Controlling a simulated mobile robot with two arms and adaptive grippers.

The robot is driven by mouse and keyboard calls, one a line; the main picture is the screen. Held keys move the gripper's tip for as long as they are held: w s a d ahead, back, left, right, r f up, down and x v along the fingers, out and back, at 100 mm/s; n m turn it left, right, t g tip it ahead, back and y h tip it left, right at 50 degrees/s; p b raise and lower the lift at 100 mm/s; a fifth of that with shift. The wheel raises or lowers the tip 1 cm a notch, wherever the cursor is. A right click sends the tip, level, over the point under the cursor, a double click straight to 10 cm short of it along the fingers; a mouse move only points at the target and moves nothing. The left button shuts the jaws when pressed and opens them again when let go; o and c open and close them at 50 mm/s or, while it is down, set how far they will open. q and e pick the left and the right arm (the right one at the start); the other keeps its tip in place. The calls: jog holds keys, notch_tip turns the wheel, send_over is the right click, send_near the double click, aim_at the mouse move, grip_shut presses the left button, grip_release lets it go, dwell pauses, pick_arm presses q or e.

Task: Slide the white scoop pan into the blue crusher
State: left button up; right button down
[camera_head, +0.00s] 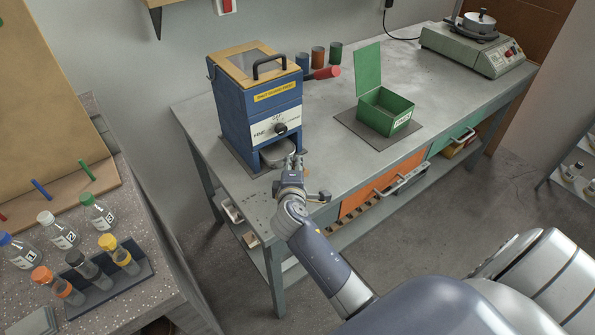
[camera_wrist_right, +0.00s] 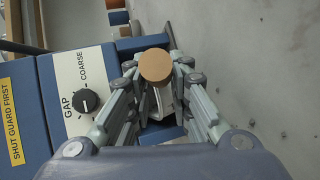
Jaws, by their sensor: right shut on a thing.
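The blue crusher (camera_head: 228,103) stands upright on the grey bench, with a wood-framed lid, a black handle on top and a GAP dial on its front; it also shows in the wrist view (camera_wrist_right: 122,46). The white scoop pan (camera_head: 276,154) sits at the low front opening of the crusher, partly inside it. My right gripper (camera_head: 294,164) is at the pan's near end, shut on its handle. In the wrist view the handle's round tan end (camera_wrist_right: 155,66) sits between the fingers, which hide much of the pan. My left gripper is out of view.
A green open box (camera_head: 387,111) stands on a dark mat right of the crusher. Several small cups (camera_head: 318,56) and a red-ended tool (camera_head: 326,73) are behind it. A pale green machine (camera_head: 462,50) is at the far right. Bottles (camera_head: 60,235) stand on the left bench.

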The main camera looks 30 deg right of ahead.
jog(key=shift+w+a+b, duration=0.1)
jog(key=shift+w+b, duration=0.25)
jog(key=shift+w, duration=1.2)
jog(key=c, duration=1.4)
grip_release()
jog(key=shift+o, duration=0.2)
jog(key=shift+f, duration=0.1)
jog(key=shift+s, duration=0.1)
jog(key=v, duration=1.2)
